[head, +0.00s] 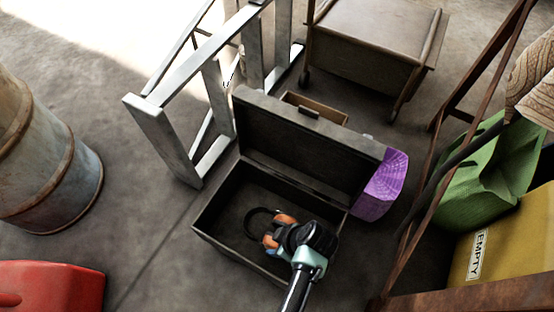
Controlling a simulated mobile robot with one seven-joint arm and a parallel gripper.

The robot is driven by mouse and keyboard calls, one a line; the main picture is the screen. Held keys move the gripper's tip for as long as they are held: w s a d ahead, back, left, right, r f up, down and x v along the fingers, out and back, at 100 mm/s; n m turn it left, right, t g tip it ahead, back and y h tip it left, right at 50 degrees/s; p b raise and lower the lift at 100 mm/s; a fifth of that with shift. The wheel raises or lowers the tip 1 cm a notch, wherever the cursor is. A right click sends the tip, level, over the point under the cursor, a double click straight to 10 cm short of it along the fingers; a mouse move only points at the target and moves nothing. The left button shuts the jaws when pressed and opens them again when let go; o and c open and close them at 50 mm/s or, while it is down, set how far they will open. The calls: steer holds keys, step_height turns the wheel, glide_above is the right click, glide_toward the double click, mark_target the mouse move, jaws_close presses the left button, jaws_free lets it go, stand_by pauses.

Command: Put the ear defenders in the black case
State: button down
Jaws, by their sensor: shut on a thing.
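The black case (216,226) stands open on the floor, its lid (310,140) raised at the back. The ear defenders (270,238), with orange cups and a dark headband, are at the case's opening, toward its front middle. My gripper (287,236) reaches in from the front and is shut on the ear defenders. The gripper's dark body hides part of them and its fingertips. I cannot tell whether the ear defenders touch the case floor.
A purple object (382,186) stands against the case's right side. A metal frame (170,140) stands behind left, and a wooden cabinet (365,45) behind. A rusty barrel (50,160), a red object (50,287), a green bag (485,175) and a yellow box (510,245) stand around.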

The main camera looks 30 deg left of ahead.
steer(key=shift+f, duration=0.1)
steer(key=shift+c, duration=1.4)
jaws_free()
steer(key=p+v, duration=0.7)
steer(key=v, duration=0.5)
